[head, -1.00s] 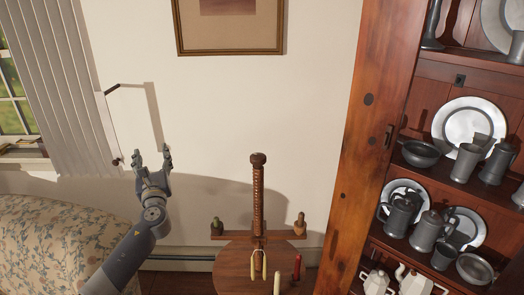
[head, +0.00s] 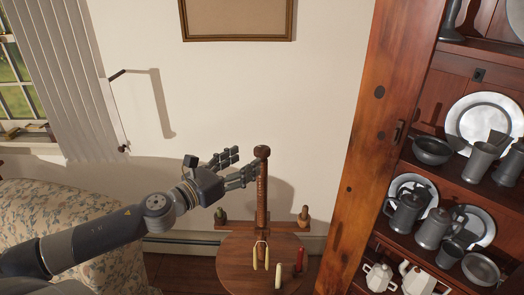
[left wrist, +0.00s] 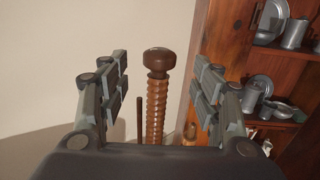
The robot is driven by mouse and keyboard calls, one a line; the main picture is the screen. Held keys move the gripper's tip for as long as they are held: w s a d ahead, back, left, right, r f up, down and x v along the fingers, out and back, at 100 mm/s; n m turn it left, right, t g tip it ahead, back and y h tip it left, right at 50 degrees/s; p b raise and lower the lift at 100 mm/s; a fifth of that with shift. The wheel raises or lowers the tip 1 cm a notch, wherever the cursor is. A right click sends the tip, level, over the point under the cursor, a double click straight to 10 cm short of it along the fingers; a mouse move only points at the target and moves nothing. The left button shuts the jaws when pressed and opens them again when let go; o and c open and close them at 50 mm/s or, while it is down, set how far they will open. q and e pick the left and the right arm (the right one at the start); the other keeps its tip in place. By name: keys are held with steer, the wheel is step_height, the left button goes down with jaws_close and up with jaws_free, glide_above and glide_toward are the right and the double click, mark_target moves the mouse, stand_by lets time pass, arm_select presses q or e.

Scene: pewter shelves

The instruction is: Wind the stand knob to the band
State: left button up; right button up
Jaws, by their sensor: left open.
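The wooden stand has a dark round knob (head: 262,152) on top of its upright threaded post (head: 262,200). In the left wrist view the knob (left wrist: 159,60) stands between my two open fingers, seemingly ahead of them, above the ridged post (left wrist: 157,108). My left gripper (head: 243,166) is open and empty, pointing right, with its fingertips close beside the knob in the head view. I cannot tell whether they touch it. The band cannot be made out in these frames. My right gripper is not in view.
A crossbar (head: 285,226) with small turned pieces sits low on the post, above a round wooden top (head: 240,262). A cupboard of pewter (head: 434,229) stands right, a floral sofa (head: 60,215) left.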

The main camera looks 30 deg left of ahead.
mark_target(256, 153)
arm_select(q)
steer(key=shift+w+d+r, duration=0.1)
steer(key=shift+w+d, duration=0.1)
steer(key=shift+w, duration=1.05)
steer(key=shift+w+d+p, duration=0.15)
steer(key=shift+w+p, duration=0.2)
steer(key=shift+w, duration=0.5)
steer(key=shift+w+d+p, duration=0.1)
steer(key=shift+w+p, duration=0.2)
steer(key=shift+w, duration=0.55)
steer(key=shift+w+d, duration=0.2)
steer(key=shift+w, duration=0.75)
steer(key=shift+p, duration=0.35)
steer(key=c, duration=1.1)
